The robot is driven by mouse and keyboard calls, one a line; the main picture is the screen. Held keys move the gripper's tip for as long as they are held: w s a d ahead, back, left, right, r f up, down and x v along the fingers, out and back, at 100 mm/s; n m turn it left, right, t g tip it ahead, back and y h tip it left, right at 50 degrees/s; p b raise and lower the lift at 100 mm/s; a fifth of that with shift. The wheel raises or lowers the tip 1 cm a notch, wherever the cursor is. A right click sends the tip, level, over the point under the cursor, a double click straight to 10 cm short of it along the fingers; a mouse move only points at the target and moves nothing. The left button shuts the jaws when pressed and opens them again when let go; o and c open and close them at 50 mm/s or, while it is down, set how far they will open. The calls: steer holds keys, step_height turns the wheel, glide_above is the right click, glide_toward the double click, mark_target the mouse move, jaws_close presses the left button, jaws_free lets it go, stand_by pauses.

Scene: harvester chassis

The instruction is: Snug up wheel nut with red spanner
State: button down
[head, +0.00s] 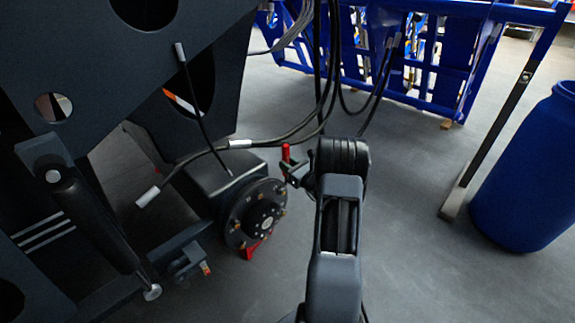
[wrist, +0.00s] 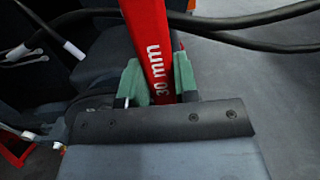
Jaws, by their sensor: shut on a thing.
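The wheel hub (head: 258,213), a dark round disc with several brass-coloured nuts around its rim, is at the end of a dark axle housing in the head view. The red spanner (wrist: 155,45), marked "30 mm", runs up between the green fingers of my gripper (wrist: 158,80) in the wrist view. My gripper is shut on it. In the head view a short red length of the spanner (head: 286,152) stands above my gripper (head: 293,173), just right of the hub. The spanner's ends are out of the wrist view, so I cannot tell whether it touches a nut.
A red piece (head: 253,248) shows below the hub. Black hoses (head: 290,138) hang close above the hub and cross behind the spanner in the wrist view. The dark chassis (head: 90,70) fills the left. A blue barrel (head: 530,175) stands right, with clear floor before it.

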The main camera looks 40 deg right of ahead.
steer(key=shift+s+a, duration=0.1)
steer(key=shift+a, duration=0.1)
stand_by(0.3)
steer(key=shift+s, duration=0.1)
steer(key=r+v, duration=0.1)
steer(key=v, duration=1)
steer(key=shift+s, duration=0.3)
stand_by(0.3)
steer(key=shift+r, duration=0.2)
stand_by(1.0)
